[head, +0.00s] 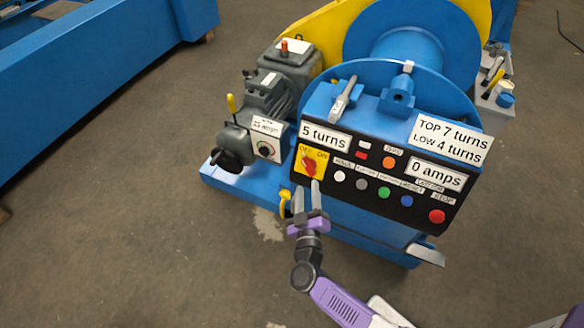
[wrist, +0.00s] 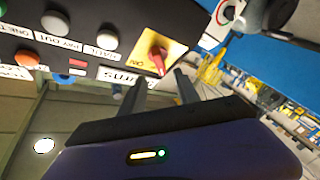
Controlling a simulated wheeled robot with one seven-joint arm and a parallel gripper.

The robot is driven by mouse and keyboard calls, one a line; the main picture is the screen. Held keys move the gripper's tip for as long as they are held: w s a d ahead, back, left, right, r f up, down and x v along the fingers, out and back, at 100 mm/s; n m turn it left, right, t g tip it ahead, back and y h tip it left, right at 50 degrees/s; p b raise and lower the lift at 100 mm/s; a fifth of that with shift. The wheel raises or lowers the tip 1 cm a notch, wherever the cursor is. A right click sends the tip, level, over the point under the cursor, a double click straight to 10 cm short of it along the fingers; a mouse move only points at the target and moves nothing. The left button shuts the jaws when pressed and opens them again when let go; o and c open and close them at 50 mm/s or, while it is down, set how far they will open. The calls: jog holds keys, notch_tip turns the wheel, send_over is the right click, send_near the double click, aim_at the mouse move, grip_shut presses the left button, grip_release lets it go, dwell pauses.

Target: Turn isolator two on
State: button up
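A red rotary switch (head: 309,167) sits on a yellow plate marked OFF and ON, at the left end of the black control panel. In the wrist view the red knob (wrist: 157,59) is tilted on its plate; I cannot clearly tell which mark it points to. No readable label names it isolator two. My gripper (head: 313,188) is just below the yellow plate, pointing up at it. In the wrist view my gripper's two fingers (wrist: 160,84) are apart, one to each side of the knob's near end. Nothing is held, and contact cannot be told.
Several push buttons line the panel, with a red stop button (head: 437,216) at right. A grey motor (head: 285,75) and a small labelled box with a dial (head: 265,141) stand left of the panel. A yellow hook-like part (head: 285,203) is close left of my gripper. Open floor lies in front.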

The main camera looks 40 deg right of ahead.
aim_at(307, 169)
jog(key=b+x, duration=0.1)
jog(key=x, duration=0.7)
jog(key=shift+c, duration=0.5)
grip_shut()
